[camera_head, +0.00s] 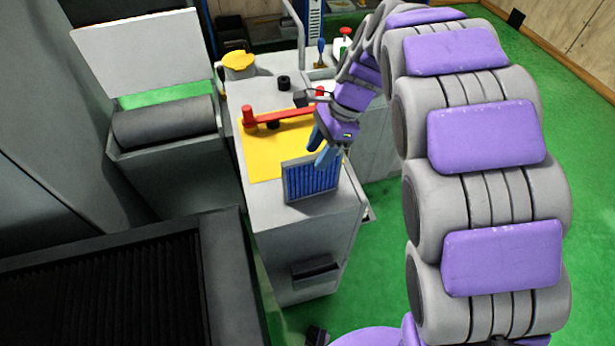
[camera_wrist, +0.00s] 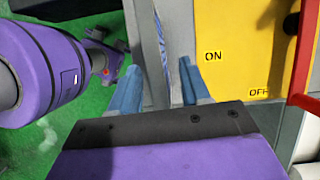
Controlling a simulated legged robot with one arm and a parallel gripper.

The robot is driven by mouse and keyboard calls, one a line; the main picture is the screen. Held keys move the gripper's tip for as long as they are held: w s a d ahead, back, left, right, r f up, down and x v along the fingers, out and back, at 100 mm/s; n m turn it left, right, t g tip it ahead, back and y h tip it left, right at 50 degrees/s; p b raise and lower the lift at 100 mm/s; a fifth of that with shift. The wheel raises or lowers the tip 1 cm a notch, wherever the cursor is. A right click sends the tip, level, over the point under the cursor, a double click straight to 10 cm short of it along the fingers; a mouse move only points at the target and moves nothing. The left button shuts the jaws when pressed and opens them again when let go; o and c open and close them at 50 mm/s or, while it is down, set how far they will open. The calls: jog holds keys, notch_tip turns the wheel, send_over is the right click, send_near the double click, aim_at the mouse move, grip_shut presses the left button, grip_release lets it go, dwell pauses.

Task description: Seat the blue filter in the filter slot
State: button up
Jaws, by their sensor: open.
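The blue filter (camera_head: 311,182), a pleated panel in a thin grey frame, stands upright near the front end of the grey cabinet's top (camera_head: 310,210). My gripper (camera_head: 322,149) is just above and behind its upper right part. In the wrist view my open gripper (camera_wrist: 160,66) has one blue finger on each side of the filter's narrow edge (camera_wrist: 161,45), with gaps showing. I cannot tell whether either finger touches it. A dark recess (camera_head: 316,270) shows low on the cabinet's front; I cannot tell whether it is the filter slot.
A yellow panel (camera_head: 258,158) with ON and OFF marks and a red lever (camera_head: 280,115) lie behind the filter. A yellow-topped container (camera_head: 238,62) and a black knob (camera_head: 284,82) stand farther back. A dark ribbed machine (camera_head: 110,285) fills the lower left. Green floor is clear at right.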

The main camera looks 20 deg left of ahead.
aim_at(310, 168)
jog(key=shift+s+d+f, duration=0.15)
jog(key=shift+d+f, duration=0.1)
jog(key=shift+d, duration=0.35)
jog(key=a+f+b, duration=0.1)
jog(key=a+f, duration=0.1)
jog(key=s+a+f, duration=0.1)
jog(key=a+f, duration=0.1)
jog(key=shift+s+a+f+b, duration=0.1)
jog(key=shift+s+f+b, duration=0.05)
jog(key=shift+f+b, duration=0.15)
jog(key=shift+d+r, duration=0.25)
jog(key=shift+d, duration=0.8)
jog(key=shift+a+f, duration=0.15)
jog(key=shift+a, duration=0.25)
jog(key=shift+c, duration=0.4)
jog(key=shift+a+f, duration=0.1)
jog(key=shift+a, duration=0.3)
jog(key=shift+c, duration=1.4)
jog(key=shift+d, duration=0.5)
grip_shut()
